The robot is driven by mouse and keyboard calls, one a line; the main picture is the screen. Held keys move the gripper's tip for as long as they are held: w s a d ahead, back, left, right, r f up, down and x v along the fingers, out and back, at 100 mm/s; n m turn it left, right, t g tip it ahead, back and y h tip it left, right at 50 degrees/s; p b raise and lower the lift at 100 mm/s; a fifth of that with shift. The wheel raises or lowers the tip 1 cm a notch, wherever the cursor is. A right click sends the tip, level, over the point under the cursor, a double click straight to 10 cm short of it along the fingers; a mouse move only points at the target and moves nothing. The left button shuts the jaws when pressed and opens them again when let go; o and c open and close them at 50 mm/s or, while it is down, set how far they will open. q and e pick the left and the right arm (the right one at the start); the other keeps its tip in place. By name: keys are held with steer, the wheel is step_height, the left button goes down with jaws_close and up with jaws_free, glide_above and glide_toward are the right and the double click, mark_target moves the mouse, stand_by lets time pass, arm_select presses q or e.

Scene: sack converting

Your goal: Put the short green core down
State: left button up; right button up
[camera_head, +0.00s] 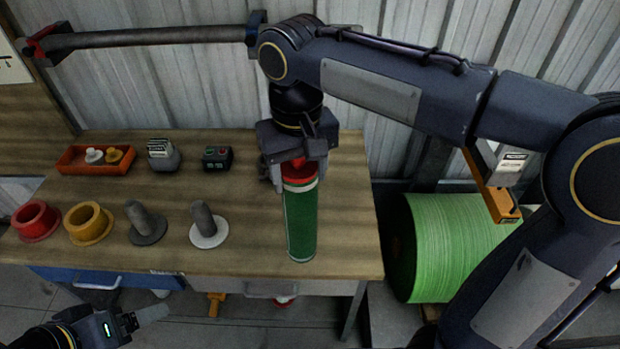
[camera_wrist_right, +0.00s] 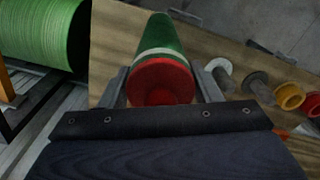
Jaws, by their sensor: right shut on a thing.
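The short green core (camera_head: 300,225) is a green cylinder with a red end and a white band. My right gripper (camera_head: 295,178) is shut on it near the red end. The core extends toward the bench's front edge in the head view. I cannot tell whether it touches the wooden bench top (camera_head: 345,215). In the right wrist view, the fingers of the gripper (camera_wrist_right: 163,90) flank the red end of the core (camera_wrist_right: 162,80). My left gripper (camera_head: 135,318) is low at the left, in front of the bench; its jaw state is unclear.
Red (camera_head: 37,221) and yellow (camera_head: 89,223) flanged rings and two grey-stemmed spindles (camera_head: 146,222) (camera_head: 208,225) stand left of the core. Behind are an orange tray (camera_head: 95,160), a grey device (camera_head: 162,155) and a button box (camera_head: 217,158). A large green roll (camera_head: 455,245) stands right of the bench.

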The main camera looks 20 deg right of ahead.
steer(key=w+d+f+p, duration=0.1)
steer(key=w+d+f, duration=0.2)
steer(key=w+f, duration=0.4)
step_height(320, 180, down, 3)
steer(key=shift+d+f, duration=0.2)
steer(key=shift+d, duration=0.2)
steer(key=shift+w, duration=0.1)
steer(key=shift+f, duration=0.15)
steer(key=o, duration=1.6)
